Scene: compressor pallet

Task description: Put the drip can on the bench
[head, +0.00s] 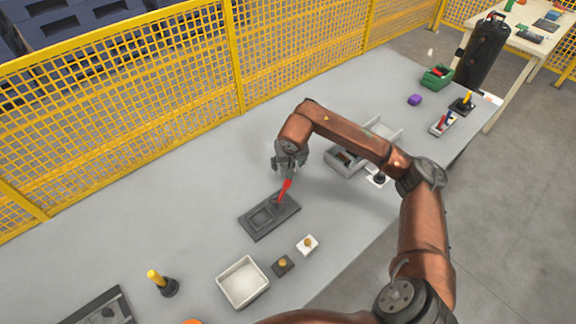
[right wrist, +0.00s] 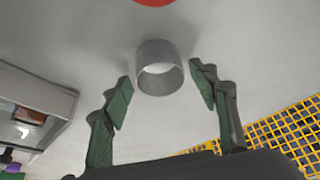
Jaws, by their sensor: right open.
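A grey, hollow, round can (right wrist: 158,82) shows in the right wrist view, with its open end toward the camera; I take it for the drip can. It lies between and just beyond the two green-padded fingertips of my right gripper (right wrist: 160,85), with a gap on both sides. The gripper is open and empty. In the head view my right gripper (head: 288,168) points down over the grey bench (head: 200,200), and I cannot make out the can there. My left gripper is not in view.
A dark tray (head: 257,221) with a red upright piece (head: 284,190) stands close in front of the gripper. A white bin (head: 242,283) and small blocks are nearer. A grey box (head: 344,160) is to the right.

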